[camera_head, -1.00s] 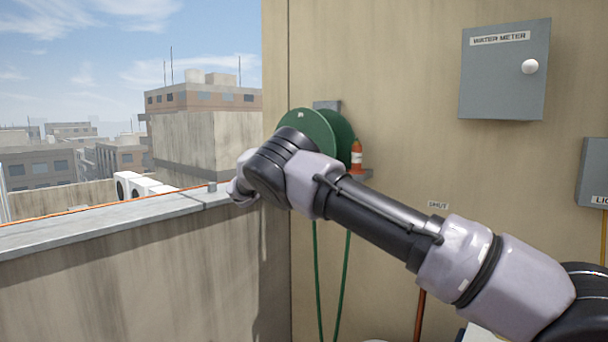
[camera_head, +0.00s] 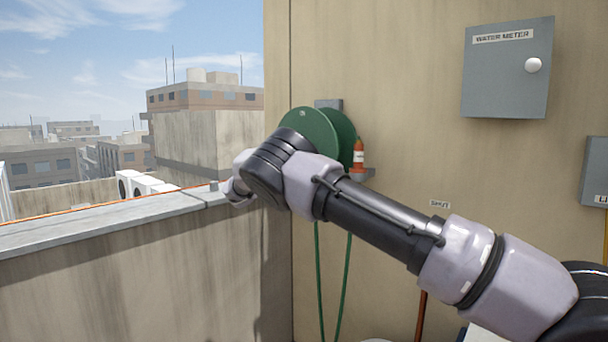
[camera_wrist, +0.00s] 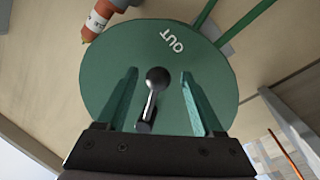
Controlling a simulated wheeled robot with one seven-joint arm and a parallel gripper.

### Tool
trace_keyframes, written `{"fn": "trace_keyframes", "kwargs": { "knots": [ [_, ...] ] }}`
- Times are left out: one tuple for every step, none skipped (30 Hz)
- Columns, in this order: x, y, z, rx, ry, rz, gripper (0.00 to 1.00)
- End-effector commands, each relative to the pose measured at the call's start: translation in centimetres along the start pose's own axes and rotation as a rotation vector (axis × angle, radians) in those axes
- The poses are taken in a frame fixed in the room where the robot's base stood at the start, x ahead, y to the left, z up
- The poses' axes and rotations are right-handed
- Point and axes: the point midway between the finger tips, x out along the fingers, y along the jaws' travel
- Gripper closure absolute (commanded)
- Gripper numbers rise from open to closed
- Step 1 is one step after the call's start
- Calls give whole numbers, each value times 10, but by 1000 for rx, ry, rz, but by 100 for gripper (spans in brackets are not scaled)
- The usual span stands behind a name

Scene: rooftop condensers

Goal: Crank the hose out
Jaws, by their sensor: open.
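The green hose reel (camera_head: 311,127) is mounted on the beige wall, partly hidden behind my arm in the head view. In the wrist view the reel's round face (camera_wrist: 115,55) carries the word OUT. A dark crank handle with a round knob (camera_wrist: 157,77) shows in front of that face. My gripper (camera_wrist: 158,80) is open, with one finger on each side of the crank and gaps between them. The fingers are hidden in the head view. The green hose (camera_head: 344,280) hangs below the reel in two strands.
An orange bottle (camera_head: 358,155) stands on a small bracket right of the reel. A grey water meter box (camera_head: 508,75) is on the wall at upper right. A concrete parapet (camera_head: 100,230) with an orange line along its top runs at left.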

Motion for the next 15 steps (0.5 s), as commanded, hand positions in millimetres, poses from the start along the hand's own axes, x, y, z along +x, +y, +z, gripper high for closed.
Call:
{"fn": "trace_keyframes", "kwargs": {
  "knots": [
    [-12,-1,0,1,2,-2,31],
    [-18,-1,0,1,3,-3,31],
    [-26,-1,0,2,2,-3,31],
    [-33,-1,0,2,2,-3,31],
    [-39,-1,0,1,2,-3,31],
    [-47,-1,0,1,3,-3,31],
    [-53,-1,0,2,3,-3,31],
    [-59,-1,0,2,2,-3,31],
    [-65,-1,0,1,2,-2,31],
    [-70,-1,0,0,2,-2,31],
    [-74,-1,0,1,1,-1,31],
    [-79,-1,0,2,1,-1,31],
    [-82,-1,0,2,1,-2,31],
    [-84,-1,0,1,1,-2,31],
    [-87,-1,0,1,1,-1,31]
  ]
}}
